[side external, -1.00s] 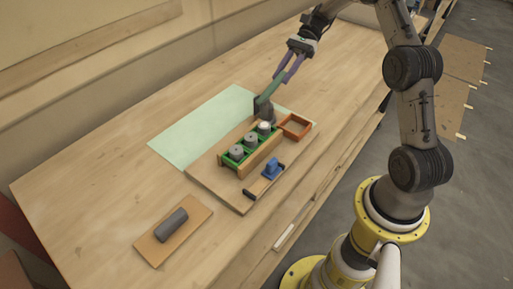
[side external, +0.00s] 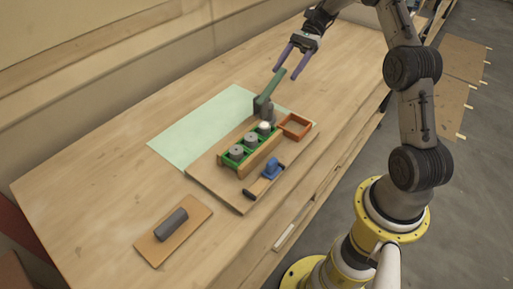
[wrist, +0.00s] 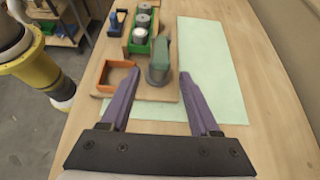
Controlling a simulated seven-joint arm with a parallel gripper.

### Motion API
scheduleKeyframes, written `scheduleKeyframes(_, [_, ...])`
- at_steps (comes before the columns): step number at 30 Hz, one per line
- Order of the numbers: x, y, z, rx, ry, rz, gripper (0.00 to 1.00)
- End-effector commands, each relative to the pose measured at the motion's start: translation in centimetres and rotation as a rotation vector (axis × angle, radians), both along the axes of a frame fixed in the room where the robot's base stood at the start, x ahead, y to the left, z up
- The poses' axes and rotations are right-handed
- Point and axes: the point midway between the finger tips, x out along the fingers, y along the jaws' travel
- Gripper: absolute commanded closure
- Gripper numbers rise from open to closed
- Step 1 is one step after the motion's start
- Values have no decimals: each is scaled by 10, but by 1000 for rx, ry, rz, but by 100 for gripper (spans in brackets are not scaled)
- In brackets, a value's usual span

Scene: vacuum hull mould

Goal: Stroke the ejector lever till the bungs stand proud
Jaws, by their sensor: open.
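The green ejector lever (side external: 270,88) rises at a tilt from a dark grey base at the far end of the wooden board. It also shows in the wrist view (wrist: 160,52). The green mould block (side external: 234,162) holds round grey bungs (side external: 251,140) and one white-topped piece (side external: 264,127). I cannot tell exactly how far the bungs stand up. My gripper (side external: 289,62), with purple fingers, is open and empty, above and beyond the lever's top end, apart from it. In the wrist view its fingers (wrist: 158,84) spread wide, with the lever between and ahead of them.
An orange square frame (side external: 295,127) sits on the board beside the lever. A blue piece (side external: 271,167) on a slide lies at the front. A pale green mat (side external: 195,137) lies behind. A dark cylinder (side external: 171,223) rests on a separate board. The far table is clear.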

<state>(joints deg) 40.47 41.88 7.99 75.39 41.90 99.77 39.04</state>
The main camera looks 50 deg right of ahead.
Motion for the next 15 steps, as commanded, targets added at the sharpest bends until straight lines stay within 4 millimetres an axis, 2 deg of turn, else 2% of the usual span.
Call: scheduleKeyframes(15, [0,-42,-8,-1,0,-1,38])
